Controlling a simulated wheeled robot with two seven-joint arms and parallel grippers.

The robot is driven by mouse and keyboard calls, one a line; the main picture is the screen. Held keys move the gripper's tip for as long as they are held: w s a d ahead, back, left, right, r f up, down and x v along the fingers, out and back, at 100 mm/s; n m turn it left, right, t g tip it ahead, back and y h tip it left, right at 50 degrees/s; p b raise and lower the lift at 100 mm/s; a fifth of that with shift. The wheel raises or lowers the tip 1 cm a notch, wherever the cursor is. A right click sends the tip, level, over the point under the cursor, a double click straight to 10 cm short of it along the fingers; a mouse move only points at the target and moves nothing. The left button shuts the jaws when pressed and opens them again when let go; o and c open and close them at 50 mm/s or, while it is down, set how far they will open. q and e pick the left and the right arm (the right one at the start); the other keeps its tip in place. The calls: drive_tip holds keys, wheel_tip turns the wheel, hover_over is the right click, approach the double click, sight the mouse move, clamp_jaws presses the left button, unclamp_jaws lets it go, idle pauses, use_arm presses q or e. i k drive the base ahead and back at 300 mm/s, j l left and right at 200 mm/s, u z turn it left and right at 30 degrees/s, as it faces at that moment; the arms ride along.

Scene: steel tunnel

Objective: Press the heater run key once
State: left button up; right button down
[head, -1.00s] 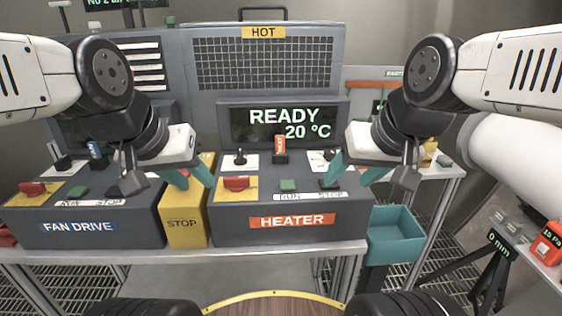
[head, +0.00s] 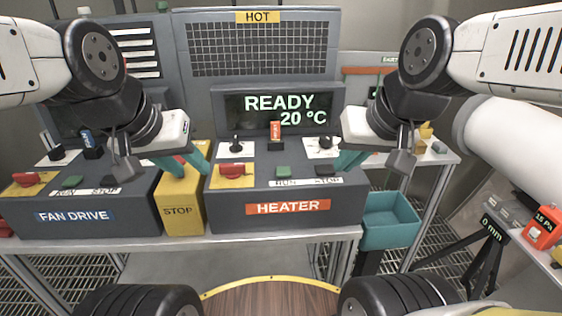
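The heater panel (head: 285,208) stands in the middle, with a READY, 20 °C display (head: 279,117) behind it. Its green run key (head: 284,171) sits above the RUN label, left of the dark stop key (head: 325,170). Nothing touches the run key. My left gripper (head: 192,165) is left of the heater panel, above the yellow stop box; its teal fingers look slightly apart and empty. My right gripper (head: 350,160) is right of the run key, near the panel's right edge; its teal fingers look together, with nothing visible between them.
A red switch (head: 232,172), a black toggle (head: 236,145) and an orange-topped switch (head: 276,137) stand near the run key. The yellow stop box (head: 180,203) and fan drive panel (head: 75,216) are on the left. A teal bin (head: 388,222) is at lower right.

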sight(282, 171)
drive_tip(key=k+j+u, duration=0.25)
drive_tip(key=k+j, duration=0.25)
drive_tip(key=k+j+u, duration=0.25)
drive_tip(key=k+j, duration=0.15)
drive_tip(key=j, duration=0.25)
